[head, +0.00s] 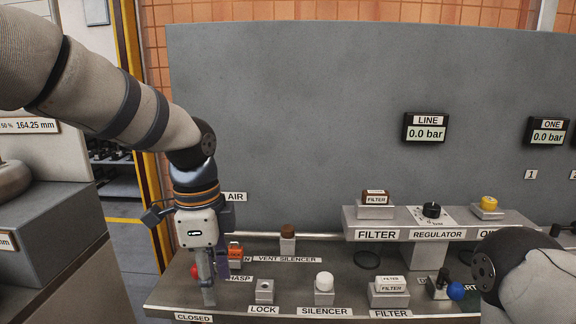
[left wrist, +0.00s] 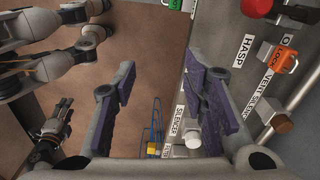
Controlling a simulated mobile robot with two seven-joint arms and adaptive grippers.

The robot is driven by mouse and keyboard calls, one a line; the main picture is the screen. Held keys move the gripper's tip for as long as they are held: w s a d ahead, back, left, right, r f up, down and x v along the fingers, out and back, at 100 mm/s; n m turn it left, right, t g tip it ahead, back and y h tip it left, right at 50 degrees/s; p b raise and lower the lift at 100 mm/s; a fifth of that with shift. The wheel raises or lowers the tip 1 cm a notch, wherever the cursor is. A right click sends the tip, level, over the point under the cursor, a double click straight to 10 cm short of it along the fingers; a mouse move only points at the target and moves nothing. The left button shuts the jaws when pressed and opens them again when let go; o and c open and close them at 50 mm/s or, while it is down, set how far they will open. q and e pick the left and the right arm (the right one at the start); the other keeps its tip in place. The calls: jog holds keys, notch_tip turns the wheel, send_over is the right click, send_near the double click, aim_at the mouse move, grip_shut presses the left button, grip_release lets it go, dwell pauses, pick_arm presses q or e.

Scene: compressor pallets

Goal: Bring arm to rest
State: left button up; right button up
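My left gripper (head: 207,290) hangs down at the left end of the grey bench, in front of the HASP label. In the left wrist view its two purple-padded fingers (left wrist: 164,105) are spread apart with nothing between them. My right arm (head: 525,280) enters at the lower right of the head view; its gripper is out of that view.
Near the left gripper are an orange lock (head: 235,251) and a red knob (head: 195,271). The brown vent silencer (head: 288,231), white silencer (head: 324,281) and filter block (head: 389,293) stand to the right. A large grey panel (head: 300,110) rises behind.

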pick_arm(q)
jog(key=s+a+f+n+g+h, duration=0.1)
jog(key=s+f+n, duration=0.4)
jog(key=f, duration=0.7)
jog(key=s+a+f+n, duration=0.1)
jog(key=s+f+n, duration=0.35)
jog(key=f, duration=0.75)
jog(key=s+a+f+n, duration=0.2)
jog(key=s, duration=0.5)
jog(key=s+a+f+n+y, duration=0.1)
jog(key=s+a+n, duration=0.2)
jog(key=s, duration=0.5)
jog(key=s+a+f+n, duration=0.2)
jog(key=s+a+n, duration=0.1)
jog(key=s, duration=0.5)
jog(key=shift+f, duration=0.3)
pick_arm(e)
jog(key=shift+w, duration=0.85)
